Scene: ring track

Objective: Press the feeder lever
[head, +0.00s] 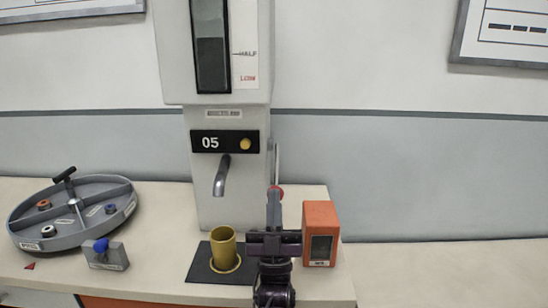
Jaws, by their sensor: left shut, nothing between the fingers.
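The white feeder (222,182), marked 05, stands against the back wall with a bent grey spout. Its lever (275,160) is a thin grey rod on the right side, with a red end (276,190) low down. My left gripper (274,204) is shut and empty, with its tips just below the red end in the picture. I cannot tell whether they touch it. A yellow cup (223,246) stands upright on a dark pad (203,271) below the spout. My right gripper is not in view.
An orange box (320,222) stands close to the right of my left gripper. A round grey divided tray (65,239) with small rings and a black handle lies at the left. A grey block with a blue knob (100,245) is in front of it. The right counter (450,270) is clear.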

